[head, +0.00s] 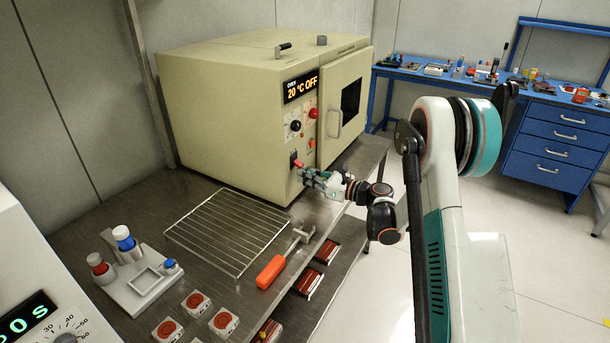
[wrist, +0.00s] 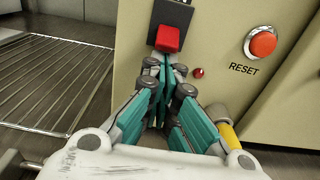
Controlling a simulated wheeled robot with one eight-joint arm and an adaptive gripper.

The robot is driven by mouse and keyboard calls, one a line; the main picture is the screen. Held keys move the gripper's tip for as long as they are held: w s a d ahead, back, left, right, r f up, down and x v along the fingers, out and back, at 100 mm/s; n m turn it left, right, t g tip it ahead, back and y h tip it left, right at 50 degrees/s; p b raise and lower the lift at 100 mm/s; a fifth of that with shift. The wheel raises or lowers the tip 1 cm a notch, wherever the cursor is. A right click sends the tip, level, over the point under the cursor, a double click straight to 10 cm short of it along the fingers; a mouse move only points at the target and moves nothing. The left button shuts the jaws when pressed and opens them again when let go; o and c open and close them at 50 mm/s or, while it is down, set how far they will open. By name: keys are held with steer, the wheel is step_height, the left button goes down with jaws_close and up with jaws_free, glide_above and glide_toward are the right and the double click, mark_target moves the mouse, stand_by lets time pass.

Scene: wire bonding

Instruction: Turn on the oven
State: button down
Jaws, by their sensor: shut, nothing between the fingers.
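The oven (head: 235,105) is a beige box on the metal bench, and its display (head: 301,86) reads "20 °C OFF". A red rocker switch (wrist: 168,38) on a dark plate sits low on its front panel. My gripper (head: 302,169) is at the lower front panel by this switch. In the wrist view my gripper (wrist: 166,62) is shut and empty, its fingertips just below the red switch. I cannot tell whether they touch it. A red RESET button (wrist: 263,43) and a small red lamp (wrist: 198,73) are to the right. The oven door (head: 343,105) looks closed.
A wire rack (head: 228,228) lies on the metal bench (head: 190,190) in front of the oven. An orange-handled tool (head: 271,271), a white holder with bottles (head: 140,280) and several red-topped pieces (head: 196,302) lie nearer. A blue workbench (head: 560,132) stands behind at right.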

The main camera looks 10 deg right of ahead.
steer(key=shift+s+d+r+g+h+p, duration=0.2)
steer(key=shift+r+g+h+p, duration=0.15)
steer(key=shift+g+h+p, duration=0.5)
